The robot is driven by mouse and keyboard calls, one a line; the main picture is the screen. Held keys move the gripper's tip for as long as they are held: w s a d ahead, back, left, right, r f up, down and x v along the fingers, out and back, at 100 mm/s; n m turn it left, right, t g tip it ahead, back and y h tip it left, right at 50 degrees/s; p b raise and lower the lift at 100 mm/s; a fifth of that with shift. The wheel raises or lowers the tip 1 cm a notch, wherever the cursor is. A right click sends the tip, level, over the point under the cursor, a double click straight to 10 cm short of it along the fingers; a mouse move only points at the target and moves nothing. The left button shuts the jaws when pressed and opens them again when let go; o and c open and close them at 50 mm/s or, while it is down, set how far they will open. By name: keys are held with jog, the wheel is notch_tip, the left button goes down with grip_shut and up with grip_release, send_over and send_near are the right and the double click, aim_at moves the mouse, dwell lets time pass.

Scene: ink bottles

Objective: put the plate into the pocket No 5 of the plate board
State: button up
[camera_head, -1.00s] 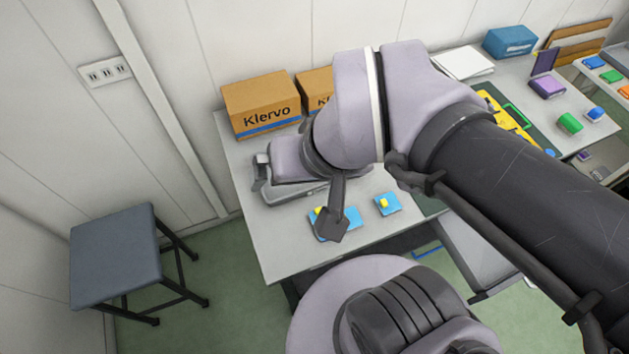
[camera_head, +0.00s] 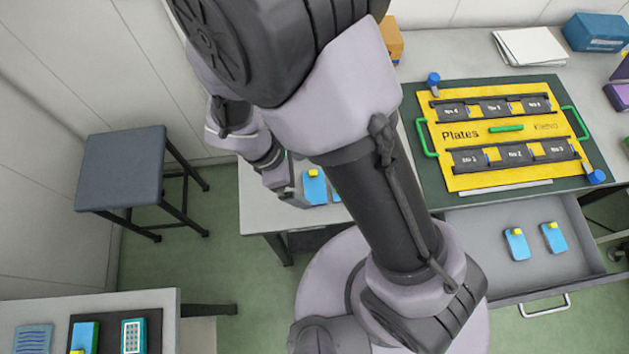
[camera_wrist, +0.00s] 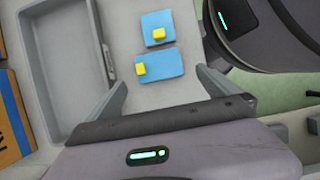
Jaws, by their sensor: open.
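Two blue plates with yellow knobs lie on the grey table: one (camera_head: 314,188) shows beside my gripper and the other (camera_head: 336,194) is mostly hidden by my arm. In the wrist view they are the nearer plate (camera_wrist: 166,69) and the farther plate (camera_wrist: 151,22). My gripper (camera_head: 290,190) is open and empty; its two fingers (camera_wrist: 160,90) point toward the plates, apart from them. The yellow plate board (camera_head: 465,168) lies on a dark green mat. Its pocket No 5 (camera_head: 493,107) is the middle of the far row, with its label showing.
An open drawer (camera_head: 478,272) below the board holds two more blue plates, left (camera_head: 516,244) and right (camera_head: 554,238). A grey tray (camera_wrist: 50,118) lies left of the plates in the wrist view. A stool (camera_head: 122,168) stands on the floor at left.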

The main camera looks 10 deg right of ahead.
jog(key=b+x, duration=0.3)
jog(key=x, duration=0.3)
jog(key=shift+w, duration=0.1)
jog(key=shift+r, duration=0.1)
jog(key=c, duration=1.5)
